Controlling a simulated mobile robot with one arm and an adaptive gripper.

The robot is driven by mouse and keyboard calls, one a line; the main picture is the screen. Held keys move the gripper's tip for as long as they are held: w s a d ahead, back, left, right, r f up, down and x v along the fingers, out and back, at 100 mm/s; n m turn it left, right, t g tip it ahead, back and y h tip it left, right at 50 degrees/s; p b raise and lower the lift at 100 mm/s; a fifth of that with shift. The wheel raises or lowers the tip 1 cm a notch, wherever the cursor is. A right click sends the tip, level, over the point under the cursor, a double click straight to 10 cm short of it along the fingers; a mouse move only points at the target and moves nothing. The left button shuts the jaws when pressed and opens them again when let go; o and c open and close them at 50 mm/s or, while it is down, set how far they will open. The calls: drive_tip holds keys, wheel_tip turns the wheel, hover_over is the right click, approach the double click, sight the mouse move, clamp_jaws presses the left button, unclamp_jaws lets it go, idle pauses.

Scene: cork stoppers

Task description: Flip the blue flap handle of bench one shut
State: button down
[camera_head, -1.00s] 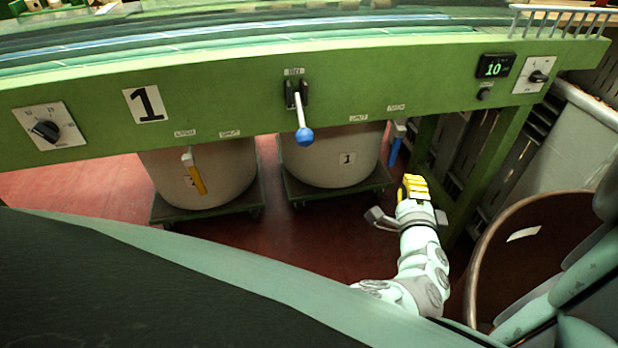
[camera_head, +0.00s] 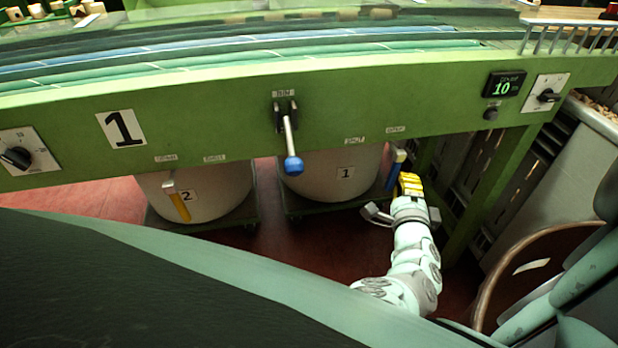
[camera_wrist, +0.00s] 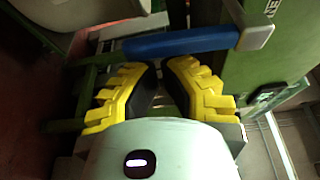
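The blue flap handle (camera_head: 394,172) hangs below the green front rail of bench one, at the right, under two small labels too small to read surely. In the wrist view the blue handle (camera_wrist: 180,42) runs across the top, joined to a grey bracket (camera_wrist: 252,24) at its right end. My gripper (camera_head: 410,181) is just to the right of the handle in the head view. In the wrist view my gripper (camera_wrist: 160,72) has its yellow fingers apart, with a narrow gap between their dark pads. The handle lies just beyond the tips, not between them. Contact cannot be told.
A blue-balled lever (camera_head: 291,150) hangs mid-rail. A yellow handle (camera_head: 177,200) hangs further left. A green bench leg (camera_head: 487,190) rises right of my gripper. A brown-rimmed round container (camera_head: 525,265) stands at right.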

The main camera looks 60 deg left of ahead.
drive_tip(key=shift+s+a+f+m+p, duration=0.1)
drive_tip(key=shift+s+a+m+p, duration=0.1)
drive_tip(key=shift+s+m+p, duration=0.3)
drive_tip(key=shift+s+a+m+g+h+p, duration=0.2)
drive_tip(key=shift+s+m+g+p, duration=0.2)
drive_tip(key=shift+m+p, duration=0.2)
drive_tip(key=shift+s+a+m+g+h+p, duration=0.15)
drive_tip(key=shift+s+m+g+p, duration=0.2)
drive_tip(key=shift+m+p, duration=0.25)
drive_tip(key=s+a+r+m+g+p, duration=0.2)
drive_tip(key=s+r+m+g+p, duration=0.2)
drive_tip(key=m+p, duration=0.5)
drive_tip(key=s+r+p, duration=0.1)
drive_tip(key=s+p, duration=0.1)
drive_tip(key=p, duration=0.3)
drive_tip(key=shift+a+g, duration=0.3)
drive_tip(key=shift+g, duration=0.05)
drive_tip(key=shift+s+r, duration=0.1)
drive_tip(key=shift+s, duration=0.05)
drive_tip(key=shift+r, duration=0.1)
